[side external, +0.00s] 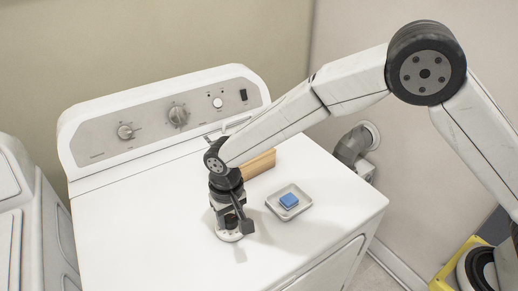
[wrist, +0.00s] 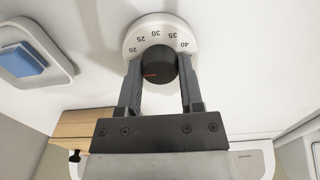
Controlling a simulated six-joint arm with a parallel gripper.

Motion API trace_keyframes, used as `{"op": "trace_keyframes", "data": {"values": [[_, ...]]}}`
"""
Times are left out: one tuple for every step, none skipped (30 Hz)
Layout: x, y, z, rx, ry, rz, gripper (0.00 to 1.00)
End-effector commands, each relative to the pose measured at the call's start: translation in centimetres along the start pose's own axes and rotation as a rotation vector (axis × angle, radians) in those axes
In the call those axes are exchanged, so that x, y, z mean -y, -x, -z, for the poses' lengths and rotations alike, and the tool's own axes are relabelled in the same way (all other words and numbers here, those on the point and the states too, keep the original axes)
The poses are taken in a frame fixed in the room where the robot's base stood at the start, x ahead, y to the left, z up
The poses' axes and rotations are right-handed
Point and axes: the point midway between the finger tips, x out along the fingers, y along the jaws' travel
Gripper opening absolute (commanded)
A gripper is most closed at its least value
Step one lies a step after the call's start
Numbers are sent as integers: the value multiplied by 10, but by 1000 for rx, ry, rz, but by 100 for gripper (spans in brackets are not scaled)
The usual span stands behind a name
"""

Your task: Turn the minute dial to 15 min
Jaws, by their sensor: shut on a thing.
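The minute dial (wrist: 174,22) is a white disc with a black knob (wrist: 157,62) at its centre, lying on the white machine top. The numbers 20 to 40 show around its far side in the wrist view; the near side is hidden by my gripper. A red mark on the knob points left, toward the left finger, and the number there is hidden. My gripper (wrist: 158,88) points down with its fingers on either side of the knob, shut on it. In the side view my gripper (side external: 229,226) stands over the white dial base (side external: 229,237), the knob mostly hidden.
A grey tray (side external: 273,204) with a blue block (side external: 289,200) lies right of the dial. A wooden block (side external: 260,164) stands behind my gripper. The back panel (side external: 95,139) carries knobs and a switch. The machine top is clear on the left.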

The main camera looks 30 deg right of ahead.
Motion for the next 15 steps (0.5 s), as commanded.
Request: {"op": "trace_keyframes", "data": {"values": [[0,1,0,-1,-4,1,0],[0,1,0,-1,-5,1,0],[0,1,0,-1,-6,1,0],[0,1,0,-1,-6,1,0],[0,1,0,-1,-6,1,0],[0,1,0,-1,-6,1,0],[0,1,0,-1,-6,1,0],[0,1,0,-1,-5,1,0],[0,1,0,-1,-5,1,0],[0,1,0,-1,-5,1,0],[0,1,0,-1,-5,1,0],[0,1,0,-1,-5,1,57],[0,1,0,-1,-5,1,67],[0,0,0,-1,-4,1,76],[0,0,0,-1,-4,1,84]]}}
